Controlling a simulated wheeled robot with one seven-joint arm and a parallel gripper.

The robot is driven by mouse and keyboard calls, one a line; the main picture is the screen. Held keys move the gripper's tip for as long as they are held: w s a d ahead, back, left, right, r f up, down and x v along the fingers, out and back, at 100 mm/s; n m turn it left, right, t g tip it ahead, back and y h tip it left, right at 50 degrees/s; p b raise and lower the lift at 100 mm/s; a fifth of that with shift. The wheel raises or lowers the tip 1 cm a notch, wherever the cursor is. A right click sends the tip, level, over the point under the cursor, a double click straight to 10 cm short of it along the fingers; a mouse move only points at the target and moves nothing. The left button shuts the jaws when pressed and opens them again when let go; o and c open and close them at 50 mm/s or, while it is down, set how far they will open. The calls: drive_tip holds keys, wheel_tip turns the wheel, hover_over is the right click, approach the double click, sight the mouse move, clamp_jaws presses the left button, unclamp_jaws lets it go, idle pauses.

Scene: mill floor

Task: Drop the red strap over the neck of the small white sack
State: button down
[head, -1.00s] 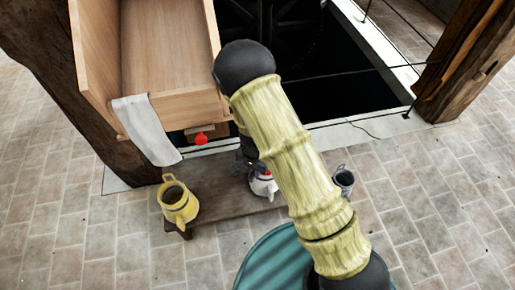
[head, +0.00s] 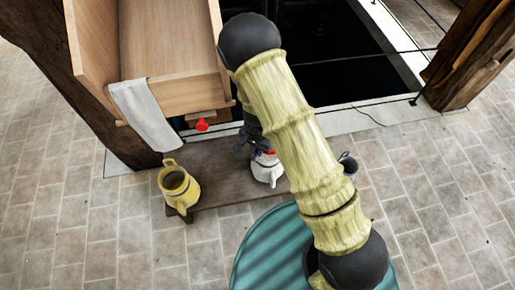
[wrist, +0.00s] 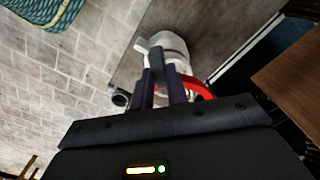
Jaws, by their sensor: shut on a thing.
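The small white sack (head: 266,172) stands on the low wooden bench, partly hidden by my arm. It shows as a rounded white body in the wrist view (wrist: 171,44), just beyond my fingertips. My gripper (wrist: 161,75) is shut on the red strap (wrist: 198,88), whose red curve shows right of the fingers. The part between the fingers is hidden. In the head view a bit of red (head: 269,152) shows at the top of the sack, just below my wrist. I cannot tell whether the strap is around the neck or only in front of it.
A teal ribbed round thing (head: 262,255) is in front.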

drive_tip(key=shift+w+f+b, duration=0.1)
drive_tip(key=shift+f+b, duration=1.5)
drive_tip(key=shift+f, duration=0.15)
drive_tip(key=shift+r, duration=0.1)
drive_tip(key=shift+p, duration=0.4)
idle(0.6)
drive_tip(key=shift+f+b, duration=1.45)
drive_tip(key=shift+f, duration=0.55)
drive_tip(key=shift+f+b, duration=0.45)
drive_tip(key=shift+f, duration=0.25)
drive_tip(key=shift+f+b, duration=0.95)
drive_tip(key=shift+f, duration=0.45)
drive_tip(key=shift+f, duration=0.35)
drive_tip(key=shift+f+b, duration=1.15)
drive_tip(key=shift+f, duration=0.25)
